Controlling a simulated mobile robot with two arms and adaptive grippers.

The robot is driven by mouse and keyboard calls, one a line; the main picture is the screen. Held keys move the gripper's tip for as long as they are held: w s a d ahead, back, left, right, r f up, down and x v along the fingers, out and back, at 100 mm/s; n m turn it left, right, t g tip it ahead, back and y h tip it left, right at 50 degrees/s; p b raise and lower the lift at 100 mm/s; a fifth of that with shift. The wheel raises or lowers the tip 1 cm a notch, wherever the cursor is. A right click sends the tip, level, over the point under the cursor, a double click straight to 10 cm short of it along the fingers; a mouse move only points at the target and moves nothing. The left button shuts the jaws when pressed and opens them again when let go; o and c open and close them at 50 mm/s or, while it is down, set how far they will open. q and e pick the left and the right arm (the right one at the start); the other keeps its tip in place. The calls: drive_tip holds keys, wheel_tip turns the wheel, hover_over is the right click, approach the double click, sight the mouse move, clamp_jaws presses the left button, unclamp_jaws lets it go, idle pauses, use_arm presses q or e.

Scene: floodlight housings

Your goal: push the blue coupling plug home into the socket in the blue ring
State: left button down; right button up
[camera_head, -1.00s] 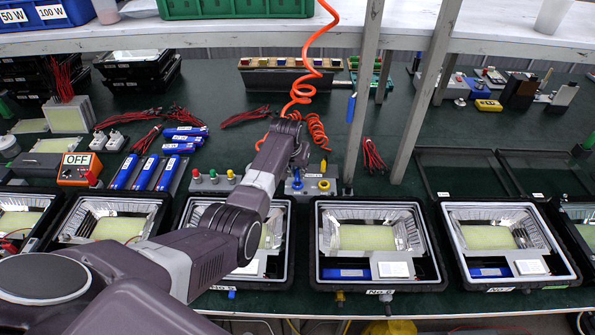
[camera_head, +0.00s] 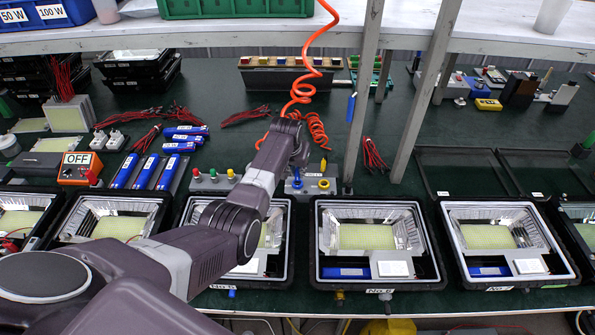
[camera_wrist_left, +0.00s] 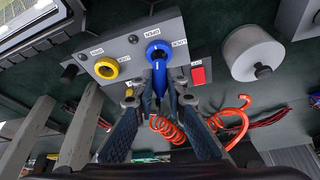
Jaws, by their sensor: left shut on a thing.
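The blue ring (camera_wrist_left: 158,50) is on the face of a grey box (camera_wrist_left: 130,50), around a dark socket, in the left wrist view. My left gripper (camera_wrist_left: 159,92) is shut on the blue coupling plug (camera_wrist_left: 158,80). The plug points at the blue ring, and its front end overlaps the lower part of the ring's opening. I cannot tell how deep it sits. My right gripper is not in view.
An orange coiled hose (camera_head: 300,90) hangs close by the wrist. Metal posts (camera_head: 363,90) stand just right. Floodlight housings (camera_head: 375,245) line the bench front.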

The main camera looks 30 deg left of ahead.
sight(297, 176)
use_arm(q)
drive_tip(key=shift+f+b, duration=0.95)
drive_tip(key=shift+f, duration=0.45)
drive_tip(key=shift+s+r, duration=0.1)
drive_tip(key=shift+r+p, duration=0.9)
drive_tip(key=shift+p, duration=0.2)
drive_tip(key=shift+p, duration=0.45)
idle(0.9)
drive_tip(key=shift+f+b, duration=0.85)
drive_tip(key=shift+f, duration=0.15)
drive_tip(key=c, duration=1.9)
unclamp_jaws()
drive_tip(key=shift+o, duration=0.3)
drive_tip(key=shift+f, duration=0.1)
drive_tip(key=shift+s, duration=0.1)
